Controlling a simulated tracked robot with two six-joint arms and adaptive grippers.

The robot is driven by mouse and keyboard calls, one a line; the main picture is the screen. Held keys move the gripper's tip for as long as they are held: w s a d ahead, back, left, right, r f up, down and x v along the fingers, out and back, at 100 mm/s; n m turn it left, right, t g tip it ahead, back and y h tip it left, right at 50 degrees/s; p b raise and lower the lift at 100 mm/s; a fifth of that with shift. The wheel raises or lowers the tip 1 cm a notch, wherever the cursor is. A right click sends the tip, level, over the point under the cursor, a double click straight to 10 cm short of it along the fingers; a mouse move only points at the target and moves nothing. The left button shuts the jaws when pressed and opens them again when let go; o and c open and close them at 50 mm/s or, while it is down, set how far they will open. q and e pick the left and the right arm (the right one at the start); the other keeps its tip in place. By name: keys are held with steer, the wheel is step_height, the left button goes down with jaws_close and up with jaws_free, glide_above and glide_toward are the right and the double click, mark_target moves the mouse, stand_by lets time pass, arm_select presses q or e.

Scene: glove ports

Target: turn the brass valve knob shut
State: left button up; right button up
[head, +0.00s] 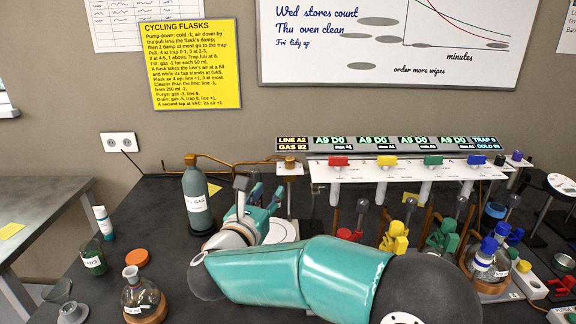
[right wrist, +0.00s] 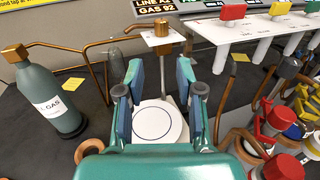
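A small brass knob (head: 289,163) sits on a white block at the left end of the tap rack; it also shows in the right wrist view (right wrist: 161,28). A second brass fitting (head: 190,159) tops the grey-green gas bottle (head: 197,200), also at left in the right wrist view (right wrist: 15,53). I cannot tell for certain which is the valve knob. My right gripper (head: 261,193) is open and empty, its fingers (right wrist: 158,80) pointing toward the white block, short of the knob and apart from it. My left gripper is not in view.
A white round plate (right wrist: 158,122) lies below the right fingers. A copper pipe (head: 232,162) runs from the bottle to the block. The rack (head: 400,170) with coloured taps stands to the right, flasks and clamps below it. A flask (head: 140,298) and green beaker (head: 93,262) stand left.

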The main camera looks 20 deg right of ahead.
mark_target(288, 163)
steer(key=p+x, duration=0.5)
steer(key=x, duration=0.9)
steer(key=shift+d+r+p, duration=0.1)
steer(key=shift+r+p, duration=0.05)
steer(key=shift+p, duration=0.2)
steer(key=shift+x, duration=0.75)
